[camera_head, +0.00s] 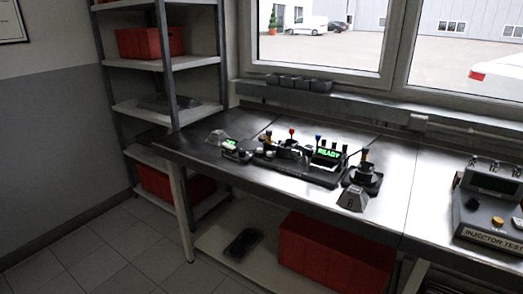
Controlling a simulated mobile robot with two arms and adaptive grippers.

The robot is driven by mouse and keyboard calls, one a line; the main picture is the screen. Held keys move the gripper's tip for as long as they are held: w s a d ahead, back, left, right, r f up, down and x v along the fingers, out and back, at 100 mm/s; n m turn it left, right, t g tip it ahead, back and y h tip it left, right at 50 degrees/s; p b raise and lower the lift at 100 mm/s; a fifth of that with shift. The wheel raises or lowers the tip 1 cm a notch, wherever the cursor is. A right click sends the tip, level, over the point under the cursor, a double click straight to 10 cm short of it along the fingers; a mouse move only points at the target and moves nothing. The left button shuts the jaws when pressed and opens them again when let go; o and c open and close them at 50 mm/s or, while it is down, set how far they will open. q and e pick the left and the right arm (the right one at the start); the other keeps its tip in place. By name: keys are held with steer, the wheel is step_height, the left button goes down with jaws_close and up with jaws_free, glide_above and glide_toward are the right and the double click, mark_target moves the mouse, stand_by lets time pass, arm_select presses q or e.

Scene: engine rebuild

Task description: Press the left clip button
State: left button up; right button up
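A dark fixture (300,166) stands on the workbench, with a display (327,153) lit green and reading "READY". At its left end is a small unit (232,146) with a green light and a grey wedge-shaped piece (216,137) beside it. At its right end is a dark block (362,178) with an orange-topped post, and a grey wedge-shaped piece (352,198) in front. A red-topped post (291,132) and a blue-topped post stand between them. The left clip button is too small to make out. Neither of my grippers is in view.
The workbench (405,178) runs under the window, with bare surface around the fixture. An injector tester (490,217) stands at the right. A shelf rack with red bins (151,43) is at the left. A large red bin (336,255) sits below the bench.

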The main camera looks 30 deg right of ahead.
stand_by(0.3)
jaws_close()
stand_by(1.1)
